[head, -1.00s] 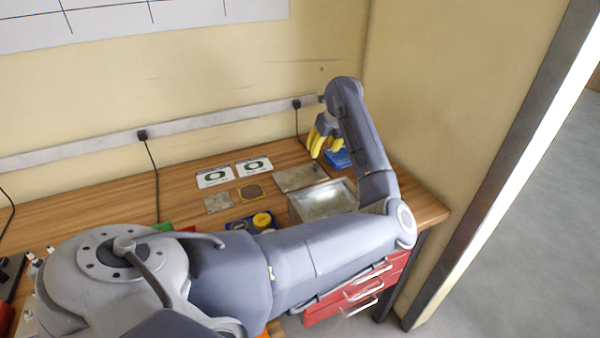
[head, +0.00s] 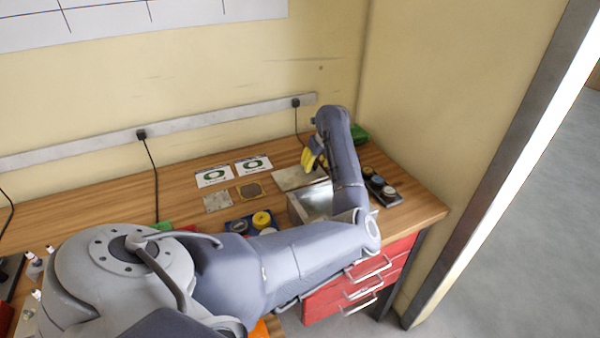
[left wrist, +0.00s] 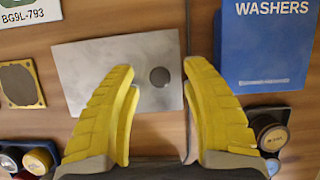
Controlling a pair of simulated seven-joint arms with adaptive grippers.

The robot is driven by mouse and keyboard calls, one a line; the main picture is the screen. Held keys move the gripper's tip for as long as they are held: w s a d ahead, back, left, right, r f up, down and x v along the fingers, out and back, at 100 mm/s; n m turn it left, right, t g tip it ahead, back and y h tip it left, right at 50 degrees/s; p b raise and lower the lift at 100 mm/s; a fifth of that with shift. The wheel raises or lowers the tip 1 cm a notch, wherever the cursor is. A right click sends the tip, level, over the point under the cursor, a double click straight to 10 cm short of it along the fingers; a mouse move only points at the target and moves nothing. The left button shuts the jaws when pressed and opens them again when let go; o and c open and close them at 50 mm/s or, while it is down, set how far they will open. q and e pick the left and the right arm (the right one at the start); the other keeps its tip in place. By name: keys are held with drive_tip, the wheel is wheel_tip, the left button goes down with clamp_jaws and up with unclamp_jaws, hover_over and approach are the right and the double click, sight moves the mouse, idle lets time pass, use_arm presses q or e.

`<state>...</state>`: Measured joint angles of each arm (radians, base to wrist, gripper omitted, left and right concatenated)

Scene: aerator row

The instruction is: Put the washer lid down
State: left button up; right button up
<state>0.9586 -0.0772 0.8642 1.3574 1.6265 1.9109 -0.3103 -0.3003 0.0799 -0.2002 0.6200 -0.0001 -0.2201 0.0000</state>
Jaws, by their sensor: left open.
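The washer lid is a flat grey metal plate (head: 293,179) with a dark round knob (left wrist: 160,77). It lies flat on the wooden bench, behind an open metal bin (head: 297,211). It also shows in the left wrist view (left wrist: 90,70). My left gripper (head: 309,160) has yellow fingers and is open above the lid. In the left wrist view its fingertips (left wrist: 160,68) stand wide apart on either side of the knob, holding nothing. My right gripper is not in view.
A blue box marked WASHERS (left wrist: 265,45) stands right of the lid. A dark holder with round pieces (head: 381,188) sits right of my forearm. Cards (head: 215,176), small plates (head: 217,202) and a blue tray (head: 236,222) lie to the left. A wall closes the right side.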

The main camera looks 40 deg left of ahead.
use_arm(q)
drive_tip(key=shift+w+a+f, duration=0.1)
drive_tip(key=shift+a+f, duration=0.15)
drive_tip(key=shift+f, duration=0.4)
drive_tip(key=shift+c, duration=0.5)
clamp_jaws()
